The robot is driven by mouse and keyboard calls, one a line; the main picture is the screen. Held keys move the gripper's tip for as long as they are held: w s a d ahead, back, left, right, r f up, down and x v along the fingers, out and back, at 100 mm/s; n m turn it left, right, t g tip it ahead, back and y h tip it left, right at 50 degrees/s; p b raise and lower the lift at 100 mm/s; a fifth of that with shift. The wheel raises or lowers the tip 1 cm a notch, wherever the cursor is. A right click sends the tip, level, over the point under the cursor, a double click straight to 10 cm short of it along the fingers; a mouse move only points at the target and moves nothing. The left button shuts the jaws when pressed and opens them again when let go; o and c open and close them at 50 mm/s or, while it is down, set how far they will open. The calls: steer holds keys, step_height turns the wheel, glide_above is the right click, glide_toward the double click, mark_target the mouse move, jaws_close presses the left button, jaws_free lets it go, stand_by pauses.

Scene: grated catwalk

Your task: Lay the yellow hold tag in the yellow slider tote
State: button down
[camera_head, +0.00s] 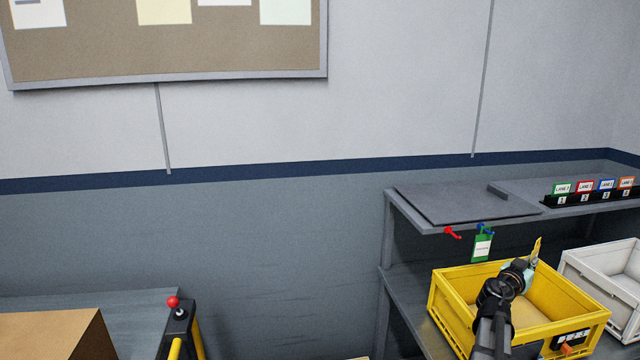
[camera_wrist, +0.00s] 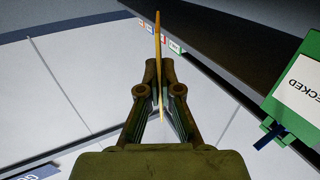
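The yellow hold tag (camera_head: 537,246) stands up from the tips of my gripper (camera_head: 531,263). In the wrist view the tag (camera_wrist: 158,45) shows edge-on as a thin yellow strip, pinched between the two fingertips of my gripper (camera_wrist: 159,70). The print on the tag cannot be seen. The yellow slider tote (camera_head: 452,307) sits on the lower shelf at the right, open at the top. My gripper and the tag appear over the tote's opening; their exact height above it is hard to tell. My arm covers part of the tote's front wall.
A grey-white tote (camera_head: 588,268) stands right of the yellow one. A green tag (camera_head: 482,247) hangs from a blue hook under the upper shelf (camera_head: 560,215), beside an empty red hook (camera_head: 452,232); it also shows in the wrist view (camera_wrist: 298,85). Lane cards (camera_head: 585,188) stand above.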

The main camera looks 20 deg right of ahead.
mark_target(534, 250)
steer(key=shift+f+b, duration=0.45)
steer(key=shift+f, duration=1.9)
steer(key=c, duration=1.2)
jaws_free()
steer(key=shift+c, duration=0.2)
steer(key=shift+r, duration=0.1)
step_height(534, 250, up, 10)
steer(key=shift+f, duration=0.1)
